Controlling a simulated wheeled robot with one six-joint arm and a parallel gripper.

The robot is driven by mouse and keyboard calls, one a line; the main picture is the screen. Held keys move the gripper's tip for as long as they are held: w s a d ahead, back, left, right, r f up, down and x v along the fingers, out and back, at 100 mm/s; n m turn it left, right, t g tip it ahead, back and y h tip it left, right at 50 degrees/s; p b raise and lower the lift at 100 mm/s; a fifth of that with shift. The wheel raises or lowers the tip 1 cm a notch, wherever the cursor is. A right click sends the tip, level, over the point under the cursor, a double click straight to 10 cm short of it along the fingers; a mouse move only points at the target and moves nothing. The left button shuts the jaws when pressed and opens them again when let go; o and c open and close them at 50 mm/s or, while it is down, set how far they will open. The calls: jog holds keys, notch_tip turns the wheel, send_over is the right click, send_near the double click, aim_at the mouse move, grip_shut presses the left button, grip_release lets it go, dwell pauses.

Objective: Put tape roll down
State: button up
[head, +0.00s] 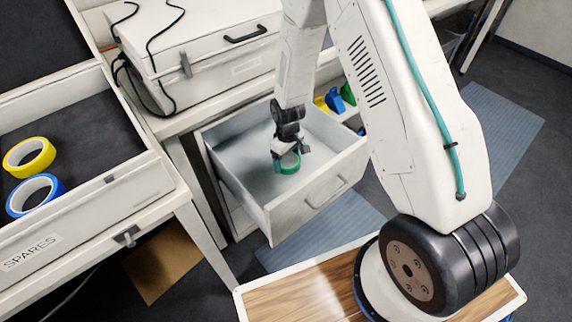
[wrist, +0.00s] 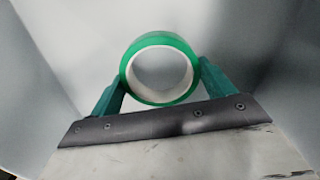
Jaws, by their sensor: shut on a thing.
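A green tape roll (head: 289,163) with a white core is inside the open grey drawer (head: 322,191). My gripper (head: 290,150) reaches down into this drawer. In the wrist view the roll (wrist: 160,37) sits between the two green fingers of my gripper (wrist: 162,80), which touch it on both sides. The gripper is shut on the roll. The roll's open hole faces the wrist camera. I cannot tell whether the roll touches the drawer floor.
A SPARES drawer (head: 85,222) at the left holds a yellow tape roll (head: 29,157) and a blue tape roll (head: 36,195). A white case (head: 200,50) with black cables stands on the bench. Small coloured items (head: 335,98) lie behind the drawer. The drawer walls stand close around my gripper.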

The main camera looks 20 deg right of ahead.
jog(key=shift+f, duration=1.9)
jog(key=o, duration=0.9)
jog(key=shift+f, duration=0.1)
notch_tip(320, 180, up, 13)
notch_tip(320, 180, up, 14)
jog(key=f+m, duration=0.1)
send_over(287, 165)
jog(key=s, duration=0.6)
jog(key=s+d+r+m, duration=0.1)
jog(key=s+r+m, duration=0.1)
jog(key=s+r, duration=0.75)
jog(key=s+r+m, duration=0.1)
jog(key=s+r, duration=0.4)
jog(key=s, duration=0.3)
jog(key=s+d+r+m+t, duration=0.1)
jog(key=s+r, duration=0.4)
jog(key=s, duration=0.4)
jog(key=shift+s+r+m, duration=0.2)
jog(key=shift+r+m, duration=0.2)
